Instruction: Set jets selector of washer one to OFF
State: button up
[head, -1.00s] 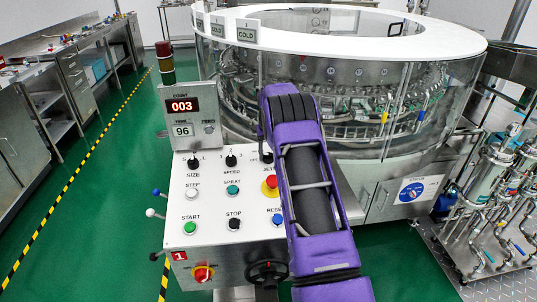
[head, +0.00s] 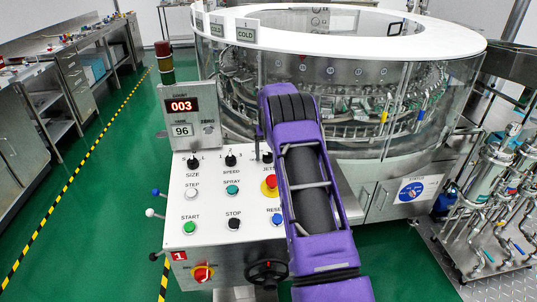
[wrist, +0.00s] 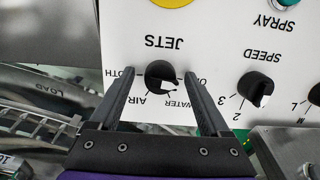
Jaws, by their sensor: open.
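The black jets selector knob (wrist: 160,76) sits on the white panel (wrist: 125,45) under the word JETS, upside down in the wrist view. Around it are AIR, WATER and partly hidden labels at left and right. Its pale mark faces the lower side, near WATER; the exact setting is hard to tell. My gripper (wrist: 164,74) is open, with one finger on each side of the knob. Contact cannot be told. In the head view the jets knob (head: 267,157) shows partly beside my purple arm, which hides much of that corner.
The speed knob (wrist: 255,89) is to the right in the wrist view. In the head view, a red emergency button (head: 271,182) is just below the jets knob, and the counter display (head: 181,106) stands behind the panel. The round washer (head: 350,75) is behind.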

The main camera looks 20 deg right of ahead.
notch_tip(320, 180, up, 17)
jog(key=s+p, duration=0.1)
jog(key=s, duration=0.1)
jog(key=shift+a+r, duration=0.15)
jog(key=shift+a, duration=0.2)
